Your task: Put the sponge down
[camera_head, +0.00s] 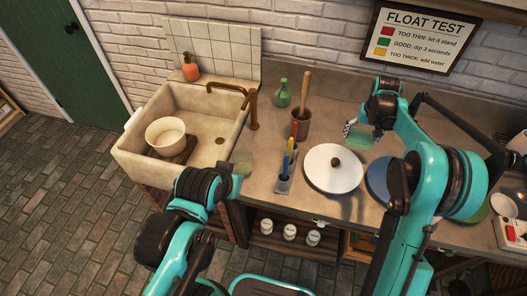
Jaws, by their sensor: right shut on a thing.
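A green sponge (360,138) is in my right gripper (362,131), above the back of the counter, right of the brown pot and behind the white round lid. The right gripper is shut on it, and its fingers partly cover it. I cannot tell whether the sponge touches the counter. My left gripper (240,168) is over the front edge of the counter, right of the sink. Its fingers are small and unclear, so I cannot tell whether they are open. A small pale greenish patch (243,157) shows just beyond it.
A stone sink (140,146) with a white bowl (165,132) is at left. A white round lid (333,181) with a dark knob, a holder of coloured tools (284,184), a brown pot (301,126) and a green bottle (282,94) crowd the middle. A blue plate (376,178) is partly behind my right arm.

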